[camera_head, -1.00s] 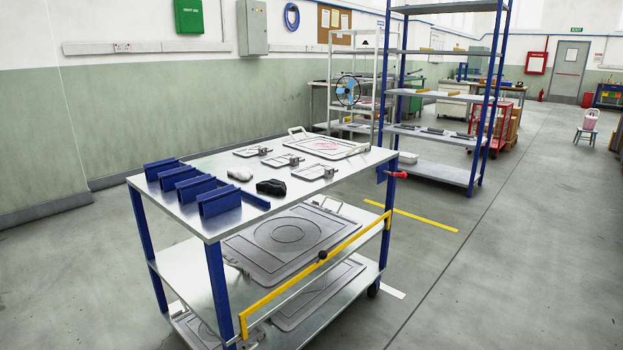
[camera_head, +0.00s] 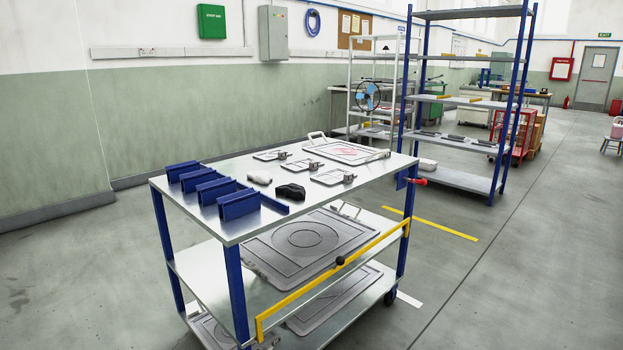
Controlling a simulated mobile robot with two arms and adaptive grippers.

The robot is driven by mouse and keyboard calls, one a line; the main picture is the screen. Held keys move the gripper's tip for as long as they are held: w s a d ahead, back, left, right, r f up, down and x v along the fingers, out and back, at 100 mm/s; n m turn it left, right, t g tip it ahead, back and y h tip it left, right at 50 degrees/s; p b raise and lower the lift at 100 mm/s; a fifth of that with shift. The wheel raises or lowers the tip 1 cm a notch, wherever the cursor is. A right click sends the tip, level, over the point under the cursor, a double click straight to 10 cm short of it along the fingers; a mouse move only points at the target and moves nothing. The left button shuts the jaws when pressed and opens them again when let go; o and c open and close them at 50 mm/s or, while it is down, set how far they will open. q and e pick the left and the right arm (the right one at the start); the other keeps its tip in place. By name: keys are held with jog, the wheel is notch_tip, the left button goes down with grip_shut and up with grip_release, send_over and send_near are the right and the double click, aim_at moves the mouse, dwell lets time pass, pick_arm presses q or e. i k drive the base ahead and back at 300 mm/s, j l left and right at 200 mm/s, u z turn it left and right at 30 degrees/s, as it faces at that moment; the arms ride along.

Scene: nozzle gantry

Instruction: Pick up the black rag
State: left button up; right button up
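The black rag (camera_head: 290,191) lies crumpled on the top shelf of the metal trolley (camera_head: 236,170), near its front edge. A white rag (camera_head: 259,177) lies just behind and to the left of it. Blue slotted blocks stand to its left, and a thin blue bar (camera_head: 264,199) lies close to it on that side. Neither of my grippers shows in the view, and nothing covers the black rag.
Several blue blocks (camera_head: 238,204) line the trolley's left end. Small plates with clamps (camera_head: 331,177) and a large framed plate (camera_head: 346,152) occupy the right part. A yellow bar (camera_head: 330,273) crosses the trolley's front. Floor to the right is clear.

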aim_at(294, 192)
jog(key=i+l+z, duration=0.1)
jog(key=i+l, duration=0.75)
jog(key=i, duration=0.15)
